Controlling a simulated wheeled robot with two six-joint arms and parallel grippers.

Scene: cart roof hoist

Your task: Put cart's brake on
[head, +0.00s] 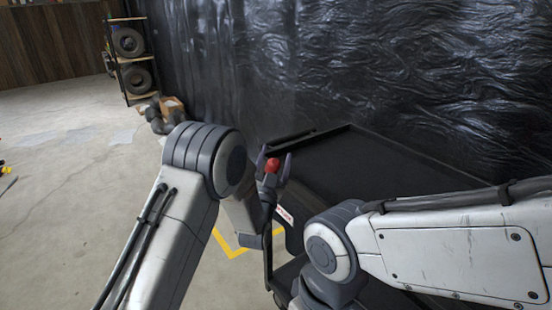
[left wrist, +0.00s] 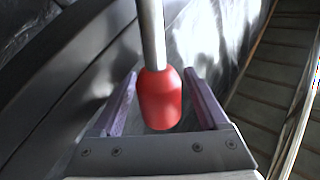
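The black cart (head: 375,170) stands in front of the dark plastic sheet. Its brake lever ends in a red knob (head: 272,165) at the cart's left end. My left gripper (head: 274,168) is at the knob, with one finger on each side. In the left wrist view the red knob (left wrist: 160,98) on its metal rod sits between the open fingers (left wrist: 160,105), with visible gaps on both sides. The lever's lower part is hidden in the head view. My right arm comes in from the right over the cart, and its gripper is not visible.
The dark plastic sheet (head: 400,60) hangs close behind the cart. A tyre rack (head: 130,60) and boxes (head: 171,106) stand at the back left. Yellow tape (head: 232,248) marks the floor beside the cart. The floor at left (head: 60,200) is mostly clear.

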